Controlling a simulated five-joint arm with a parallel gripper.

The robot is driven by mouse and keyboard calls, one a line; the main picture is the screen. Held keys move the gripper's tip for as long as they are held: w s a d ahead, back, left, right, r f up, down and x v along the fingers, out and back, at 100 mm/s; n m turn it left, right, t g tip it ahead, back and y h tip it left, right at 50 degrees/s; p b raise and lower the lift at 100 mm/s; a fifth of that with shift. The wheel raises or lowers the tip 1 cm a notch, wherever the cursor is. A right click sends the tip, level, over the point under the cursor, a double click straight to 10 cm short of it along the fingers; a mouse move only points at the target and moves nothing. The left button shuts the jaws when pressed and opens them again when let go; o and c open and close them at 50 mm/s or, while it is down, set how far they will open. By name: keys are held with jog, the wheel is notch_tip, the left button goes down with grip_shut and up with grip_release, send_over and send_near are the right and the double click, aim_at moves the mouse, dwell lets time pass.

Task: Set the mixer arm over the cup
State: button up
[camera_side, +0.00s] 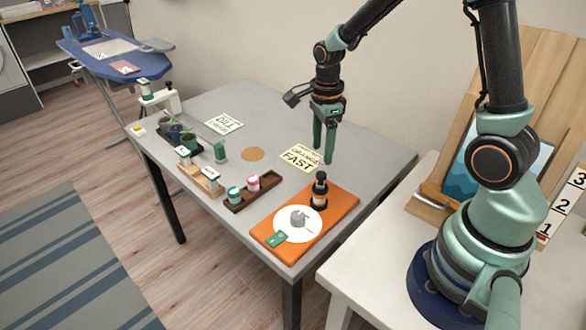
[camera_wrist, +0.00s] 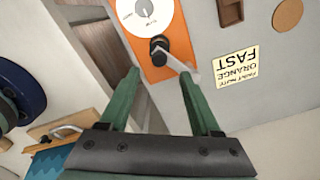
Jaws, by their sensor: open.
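An orange board (camera_side: 343,206) lies at the near right corner of the grey table, and also shows in the wrist view (camera_wrist: 181,42). On it is a white disc (camera_side: 312,229) with a small grey cup (camera_side: 298,219); the wrist view shows the cup (camera_wrist: 143,8) from above. A black post (camera_side: 320,190) stands beside the disc. In the wrist view a pale mixer arm (camera_wrist: 176,62) reaches from the post (camera_wrist: 158,47), away from the cup.
A brown tray (camera_side: 264,192) with pink and green jars stands left of the board, with more jars and pots farther left. A "FAST" card (camera_side: 299,158), an orange round mat (camera_side: 252,154) and another card (camera_side: 224,124) lie flat. The table's far right is clear.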

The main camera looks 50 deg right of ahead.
notch_tip(320, 180, up, 6)
jog(key=shift+f, duration=0.2)
jog(key=s+a+r+n+t, duration=0.2)
jog(key=s+a+r+n, duration=0.1)
jog(key=n, duration=0.8)
jog(key=s+a+r+n+t, duration=0.3)
jog(key=s+r+n, duration=0.2)
jog(key=n, duration=0.7)
notch_tip(320, 180, up, 3)
jog(key=shift+s+f+t, duration=0.15)
jog(key=shift+s+t, duration=0.15)
jog(key=shift+s, duration=0.05)
